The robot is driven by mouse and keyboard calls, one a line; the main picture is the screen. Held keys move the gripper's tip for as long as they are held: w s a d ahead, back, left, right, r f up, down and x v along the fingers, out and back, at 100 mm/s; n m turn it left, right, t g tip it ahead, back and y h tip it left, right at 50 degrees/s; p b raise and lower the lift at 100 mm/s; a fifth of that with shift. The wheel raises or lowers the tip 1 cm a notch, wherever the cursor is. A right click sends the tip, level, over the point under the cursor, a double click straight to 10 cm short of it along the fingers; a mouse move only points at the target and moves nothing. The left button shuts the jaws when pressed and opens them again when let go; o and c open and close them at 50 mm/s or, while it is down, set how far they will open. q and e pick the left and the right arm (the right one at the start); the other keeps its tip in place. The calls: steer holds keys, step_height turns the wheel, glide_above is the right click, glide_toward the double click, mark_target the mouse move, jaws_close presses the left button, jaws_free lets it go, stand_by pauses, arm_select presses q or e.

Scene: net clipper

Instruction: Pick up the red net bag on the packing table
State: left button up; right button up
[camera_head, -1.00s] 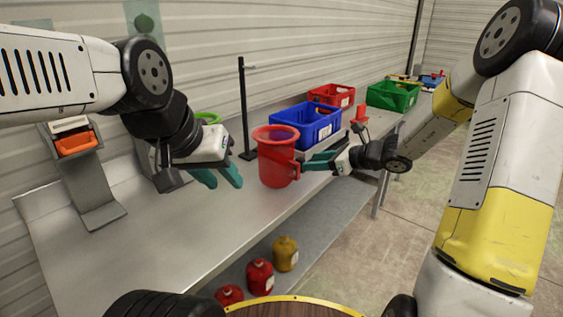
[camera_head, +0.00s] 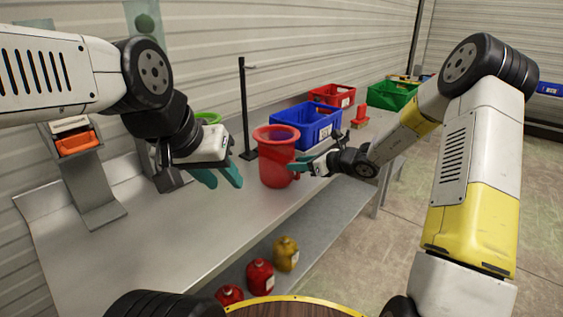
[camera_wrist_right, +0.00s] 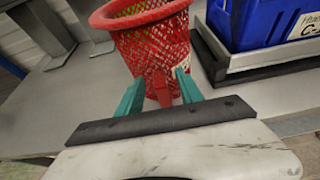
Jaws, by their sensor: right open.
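The red net bag (camera_head: 275,160) stands upright on the packing table (camera_head: 185,235), open at the top, with a mesh wall. In the right wrist view the red net bag (camera_wrist_right: 158,52) shows a red tab low on its near side. My right gripper (camera_head: 303,166) is at the bag's right side. In the right wrist view its green fingers (camera_wrist_right: 160,88) are open, one on each side of the tab; whether they touch it I cannot tell. My left gripper (camera_head: 218,178) hangs above the table, left of the bag, its green fingers apart and empty.
A blue crate (camera_head: 310,125) stands behind the bag, with a red crate (camera_head: 332,95) and a green crate (camera_head: 393,95) further back. A black post (camera_head: 246,110) stands behind the bag. Red and yellow filled bags (camera_head: 286,252) lie on the lower shelf.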

jaws_close()
